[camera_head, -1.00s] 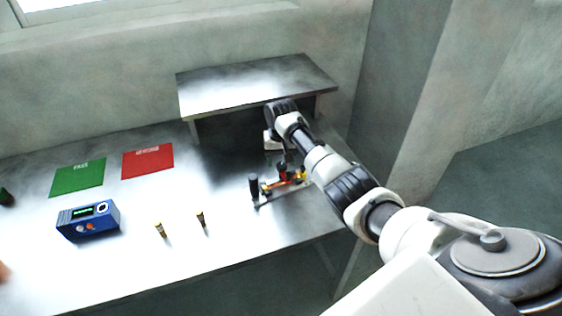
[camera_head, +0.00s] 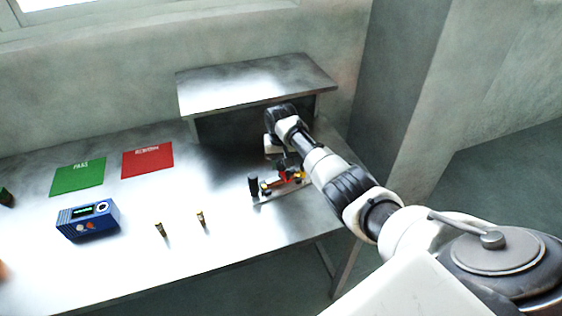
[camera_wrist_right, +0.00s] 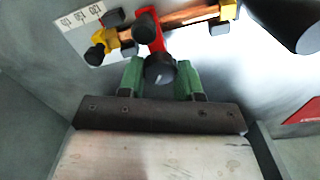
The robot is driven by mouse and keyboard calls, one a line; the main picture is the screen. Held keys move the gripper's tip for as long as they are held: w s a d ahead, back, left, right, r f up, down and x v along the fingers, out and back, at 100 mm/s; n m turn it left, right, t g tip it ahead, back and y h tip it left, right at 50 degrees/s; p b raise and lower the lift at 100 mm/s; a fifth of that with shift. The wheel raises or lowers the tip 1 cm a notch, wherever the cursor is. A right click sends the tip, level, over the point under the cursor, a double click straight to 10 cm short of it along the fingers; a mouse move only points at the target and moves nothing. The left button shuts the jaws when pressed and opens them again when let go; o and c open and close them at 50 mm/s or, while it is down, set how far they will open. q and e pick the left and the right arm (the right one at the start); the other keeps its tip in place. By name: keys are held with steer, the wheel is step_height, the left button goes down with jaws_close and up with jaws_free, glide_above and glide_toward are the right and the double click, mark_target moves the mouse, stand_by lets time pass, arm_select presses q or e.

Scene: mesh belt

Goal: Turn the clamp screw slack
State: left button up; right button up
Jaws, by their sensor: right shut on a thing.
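The clamp (camera_wrist_right: 148,32) is red and sits over a copper-coloured bar (camera_wrist_right: 185,17) with yellow end pieces. It also shows small in the head view as a red part (camera_head: 284,181) on a pale base plate (camera_head: 285,194) at the right of the table. The clamp screw's black round knob (camera_wrist_right: 160,69) faces the right wrist camera. My right gripper (camera_wrist_right: 160,78) has its green fingers on either side of this knob and is shut on it. In the head view my right arm partly covers the fixture. My left gripper is in neither view.
A black upright cylinder (camera_head: 253,186) stands at the fixture's left end. A raised metal shelf (camera_head: 255,85) is behind. Two small brass-coloured pieces (camera_head: 160,229) (camera_head: 201,218), a blue meter (camera_head: 88,220), a green mat (camera_head: 78,177) and a red mat (camera_head: 147,161) lie to the left.

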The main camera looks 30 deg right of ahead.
mark_target(280, 164)
steer(key=shift+n, duration=0.4)
steer(key=n+p, duration=0.1)
steer(key=n, duration=0.1)
steer(key=shift+r+n, duration=0.1)
steer(key=shift+n, duration=0.3)
steer(key=shift+a+n+p, duration=0.1)
steer(key=shift+n+p, duration=0.5)
steer(key=shift+n, duration=1.2)
steer(key=o, duration=0.9)
step_height(280, 164, up, 11)
steer(key=shift+f+b, duration=0.2)
steer(key=shift+b, duration=0.2)
steer(key=shift+a+f, duration=0.1)
